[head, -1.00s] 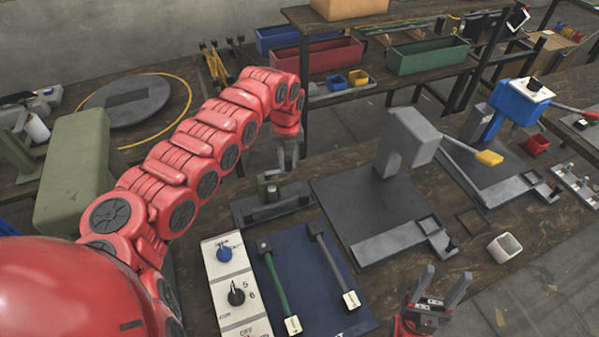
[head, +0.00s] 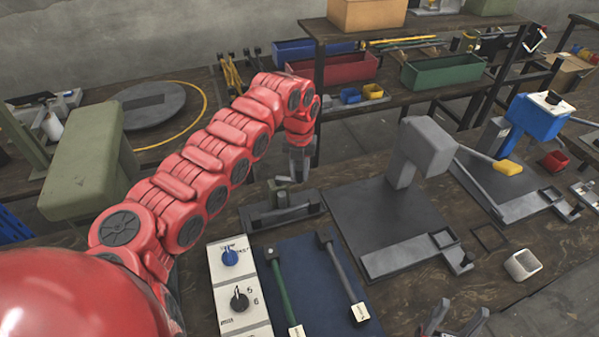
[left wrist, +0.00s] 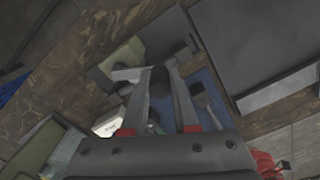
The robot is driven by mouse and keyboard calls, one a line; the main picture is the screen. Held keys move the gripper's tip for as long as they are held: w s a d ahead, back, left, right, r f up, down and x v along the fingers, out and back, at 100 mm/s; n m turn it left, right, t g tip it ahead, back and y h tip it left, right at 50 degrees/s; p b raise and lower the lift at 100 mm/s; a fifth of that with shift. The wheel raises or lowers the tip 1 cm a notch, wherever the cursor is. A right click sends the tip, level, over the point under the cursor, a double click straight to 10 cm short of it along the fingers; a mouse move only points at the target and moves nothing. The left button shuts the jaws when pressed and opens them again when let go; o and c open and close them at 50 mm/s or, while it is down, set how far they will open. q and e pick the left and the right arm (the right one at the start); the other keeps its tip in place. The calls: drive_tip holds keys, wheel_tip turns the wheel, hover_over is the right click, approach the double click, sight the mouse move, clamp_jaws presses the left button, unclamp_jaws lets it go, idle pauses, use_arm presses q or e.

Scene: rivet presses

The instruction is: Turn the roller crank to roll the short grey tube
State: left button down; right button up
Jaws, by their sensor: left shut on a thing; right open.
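The roller (head: 282,212), a low dark grey bench device with a bar across it, stands on the table behind the blue mat. My left gripper (head: 299,178) points down at its right part. In the left wrist view its fingers (left wrist: 160,95) are closed around a dark round piece (left wrist: 160,82), apparently the handle of the roller crank; the fingers hide much of it. A short grey tube cannot be clearly told apart from the roller's bar. My right gripper (head: 452,316) is open and empty at the bottom edge, partly cut off.
A blue mat (head: 310,265) holds a green-handled tool (head: 281,290) and a grey-handled one (head: 343,275). A white panel with knobs (head: 236,270) lies left of it. A grey press (head: 425,150) and a blue press (head: 535,118) stand to the right. Shelves with bins stand behind.

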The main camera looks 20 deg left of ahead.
use_arm(q)
drive_tip(key=c, duration=0.7)
unclamp_jaws()
wheel_tip(320, 180, up, 11)
drive_tip(key=shift+f+b, duration=0.1)
drive_tip(key=shift+b, duration=0.95)
wheel_tip(320, 180, up, 7)
drive_tip(key=p, duration=0.4)
drive_tip(key=shift+f+p, duration=0.15)
drive_tip(key=shift+p, duration=0.15)
